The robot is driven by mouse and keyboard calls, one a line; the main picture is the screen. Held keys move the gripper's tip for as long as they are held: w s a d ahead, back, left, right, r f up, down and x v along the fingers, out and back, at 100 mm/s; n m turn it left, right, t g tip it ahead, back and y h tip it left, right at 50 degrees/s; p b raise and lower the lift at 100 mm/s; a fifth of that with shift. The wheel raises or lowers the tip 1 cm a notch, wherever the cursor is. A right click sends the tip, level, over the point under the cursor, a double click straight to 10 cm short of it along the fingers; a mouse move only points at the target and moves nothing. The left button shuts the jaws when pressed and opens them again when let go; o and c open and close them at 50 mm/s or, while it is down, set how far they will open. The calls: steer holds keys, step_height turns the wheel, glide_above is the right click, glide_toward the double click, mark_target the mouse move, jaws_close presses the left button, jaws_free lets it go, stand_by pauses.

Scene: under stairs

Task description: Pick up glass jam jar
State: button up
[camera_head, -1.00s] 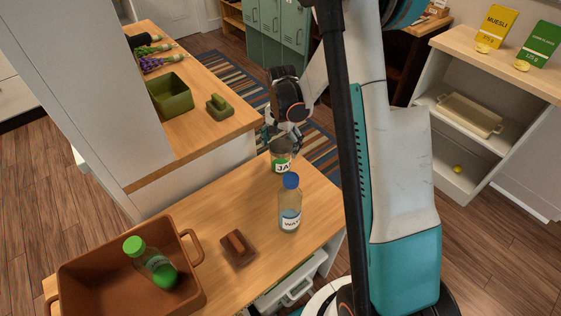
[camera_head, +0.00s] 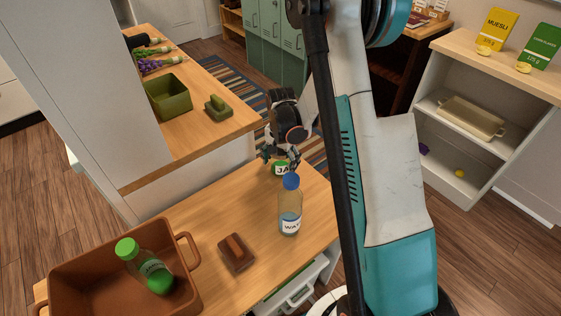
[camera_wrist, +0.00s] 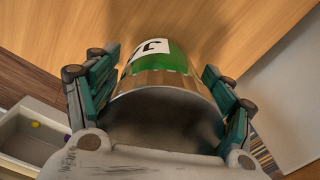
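The glass jam jar (camera_head: 283,169), with a green and white label, stands at the far end of the wooden table (camera_head: 222,210). My gripper (camera_head: 281,160) is over its top, hiding its upper part. In the wrist view the jar (camera_wrist: 160,75) lies between my two teal fingers (camera_wrist: 163,88), one on each side. The fingers are spread. A slight gap shows beside the jar, though contact on the left side is hard to tell.
A blue-capped water bottle (camera_head: 290,207) stands just in front of the jar. A brown block-like object (camera_head: 236,253) and a brown crate (camera_head: 75,272) with a green-capped bottle (camera_head: 145,266) are nearer. A counter with a green bin (camera_head: 168,97) is at left.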

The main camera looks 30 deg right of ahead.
steer(key=c, duration=0.6)
steer(key=shift+r, duration=0.1)
steer(key=shift+r, duration=0.35)
steer(key=c, duration=0.5)
step_height(320, 180, up, 19)
steer(key=p, duration=0.6)
